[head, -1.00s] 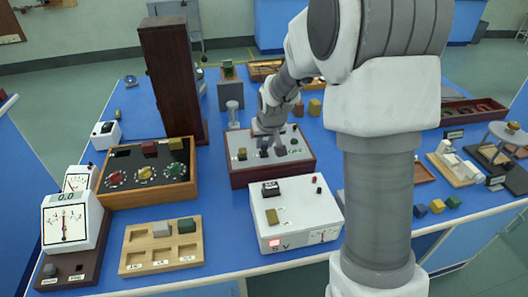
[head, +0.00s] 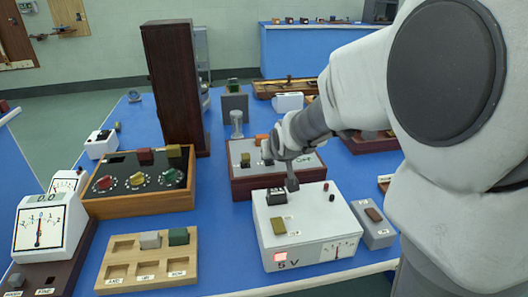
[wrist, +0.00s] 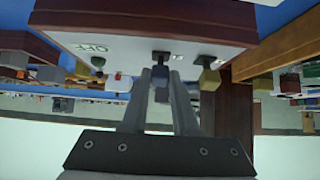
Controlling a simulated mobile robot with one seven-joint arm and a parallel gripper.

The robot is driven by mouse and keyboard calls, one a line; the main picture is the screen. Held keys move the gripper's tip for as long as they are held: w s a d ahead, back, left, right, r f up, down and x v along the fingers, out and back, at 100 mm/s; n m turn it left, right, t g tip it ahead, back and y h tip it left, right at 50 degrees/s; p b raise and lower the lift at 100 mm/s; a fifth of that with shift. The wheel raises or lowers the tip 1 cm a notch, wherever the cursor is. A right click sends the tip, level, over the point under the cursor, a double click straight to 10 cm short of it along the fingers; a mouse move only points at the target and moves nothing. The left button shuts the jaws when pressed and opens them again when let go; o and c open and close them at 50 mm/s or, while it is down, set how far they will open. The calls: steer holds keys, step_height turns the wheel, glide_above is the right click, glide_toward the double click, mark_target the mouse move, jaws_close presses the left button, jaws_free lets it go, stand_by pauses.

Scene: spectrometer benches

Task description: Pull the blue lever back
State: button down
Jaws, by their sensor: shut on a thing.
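The lever box (head: 240,182) is a brown wooden case with a light grey top, behind the white power box in the head view. In the wrist view its panel (wrist: 135,45) is upside down, with an OFF label and several levers. The blue lever (wrist: 160,83) is between my fingertips. My gripper (wrist: 160,75) is shut on its knob.
The white 5 V box (head: 310,235) stands close in front of the lever box. A dial box (head: 130,208) and a wooden tray (head: 150,285) are at left. A tall brown cabinet (head: 175,90) rises behind. A small grey box (head: 372,232) stands at right.

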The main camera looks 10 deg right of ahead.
stand_by(0.4)
steer(key=c, duration=0.7)
jaws_free()
steer(key=shift+s, duration=0.1)
steer(key=p+v, duration=0.4)
steer(key=v, duration=1.3)
steer(key=shift+s+r, duration=0.1)
steer(key=shift+s, duration=0.05)
steer(key=s+f+g+p, duration=0.15)
steer(key=s+g, duration=0.25)
steer(key=s, duration=1.2)
step_height(320, 180, up, 14)
steer(key=p, duration=1.3)
steer(key=shift+w+f, duration=0.1)
steer(key=shift+f, duration=0.05)
